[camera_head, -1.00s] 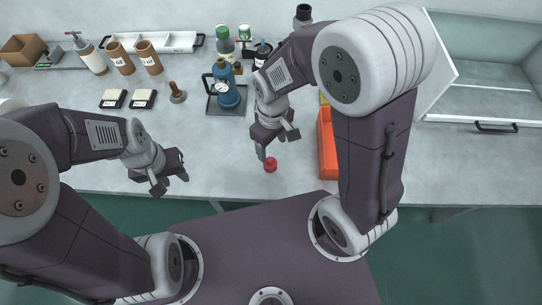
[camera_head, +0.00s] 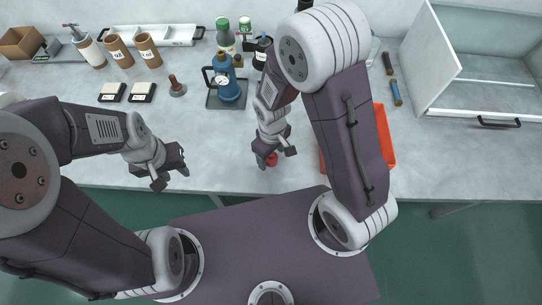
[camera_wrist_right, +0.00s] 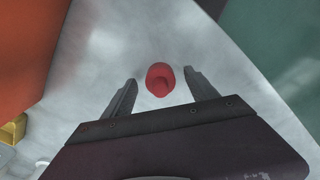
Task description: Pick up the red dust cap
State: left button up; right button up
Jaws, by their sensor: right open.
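The red dust cap (camera_head: 271,160) lies on the grey worktop near its front edge, partly hidden by my right gripper (camera_head: 274,160) in the head view. In the right wrist view the red dust cap (camera_wrist_right: 160,79) shows whole, with a darker hollow. It sits between and slightly beyond the fingertips of my right gripper (camera_wrist_right: 160,78), which is open with a gap on both sides. My left gripper (camera_head: 172,176) hangs over the front left of the worktop, apart from the cap. Its fingers look spread, with nothing seen between them.
An orange-red tray (camera_head: 384,135) stands right of the cap, partly behind my right arm. A blue press with a gauge (camera_head: 226,84) stands behind on a dark plate. A wooden-handled stamp (camera_head: 177,88) is left of it. The worktop's front left is clear.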

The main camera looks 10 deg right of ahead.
jog(key=c, duration=1.4)
jog(key=shift+r, duration=0.6)
notch_tip(320, 180, up, 3)
jog(key=shift+f, duration=0.15)
jog(key=s+r+b, duration=0.3)
jog(key=s+r, duration=0.4)
jog(key=s, duration=0.5)
